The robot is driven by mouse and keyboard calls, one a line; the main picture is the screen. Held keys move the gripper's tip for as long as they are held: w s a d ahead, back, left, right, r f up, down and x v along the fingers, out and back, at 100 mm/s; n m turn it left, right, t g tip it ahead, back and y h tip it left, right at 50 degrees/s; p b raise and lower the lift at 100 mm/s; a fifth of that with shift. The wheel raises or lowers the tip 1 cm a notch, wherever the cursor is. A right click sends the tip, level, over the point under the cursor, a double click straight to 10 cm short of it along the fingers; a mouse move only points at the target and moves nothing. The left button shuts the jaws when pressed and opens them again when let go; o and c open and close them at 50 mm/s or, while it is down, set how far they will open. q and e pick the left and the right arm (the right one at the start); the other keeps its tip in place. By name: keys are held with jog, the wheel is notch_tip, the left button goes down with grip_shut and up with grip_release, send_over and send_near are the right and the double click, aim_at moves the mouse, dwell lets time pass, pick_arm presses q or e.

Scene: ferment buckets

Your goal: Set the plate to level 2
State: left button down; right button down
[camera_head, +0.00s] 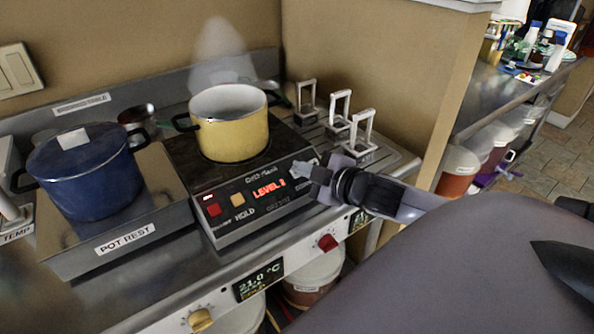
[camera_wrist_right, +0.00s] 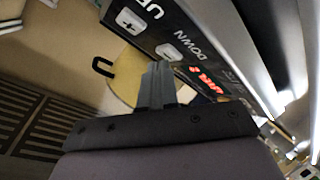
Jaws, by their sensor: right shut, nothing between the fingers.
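The plate (camera_head: 235,200) is a dark cooktop unit with a sloped front panel. Its red display (camera_head: 269,188) reads "LEVEL" and a digit too small to read surely. A red button and a tan button sit to the left of the display. A yellow pot (camera_head: 232,137) stands on top, with a pale plume above it. My right gripper (camera_head: 303,171) is shut and empty at the right end of the panel, hiding part of it. In the wrist view the shut fingers (camera_wrist_right: 157,84) are near the UP and DOWN buttons (camera_wrist_right: 172,51); contact cannot be told. My left gripper is out of view.
A blue lidded pot (camera_head: 85,171) stands on the pot rest (camera_head: 125,238) at the left. Several metal-handled pieces (camera_head: 340,106) stand at the back right. Below the counter edge are a red knob (camera_head: 327,242), a yellow knob (camera_head: 200,319) and a 21.0 °C display (camera_head: 259,280).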

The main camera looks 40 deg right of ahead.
jog(key=shift+s+r, duration=0.3)
jog(key=shift+r, duration=0.15)
jog(key=shift+s+a+r, duration=0.1)
jog(key=shift+s+r, duration=0.3)
jog(key=shift+r, duration=0.35)
jog(key=shift+s+a+r, duration=0.1)
jog(key=shift+s+r, duration=0.3)
jog(key=shift+r, duration=0.3)
jog(key=shift+s+r, duration=0.4)
jog(key=shift+r, duration=0.35)
jog(key=s+a+f+m+g+h, duration=0.1)
jog(key=s+a+f+m+g, duration=0.3)
jog(key=s+f, duration=0.35)
jog(key=s+a+f+m+g+h, duration=0.1)
jog(key=s+a+f+m+g, duration=0.25)
jog(key=s+f, duration=0.4)
jog(key=s+a+f+m+g+y, duration=0.1)
jog(key=s+a+f+g, duration=0.25)
jog(key=a, duration=0.35)
jog(key=w+a+f+t+y, duration=0.2)
jog(key=w+f+t, duration=0.3)
jog(key=f, duration=0.4)
jog(key=shift+w+a+t+y, duration=0.25)
jog(key=shift+a+t, duration=0.25)
jog(key=shift+t, duration=0.3)
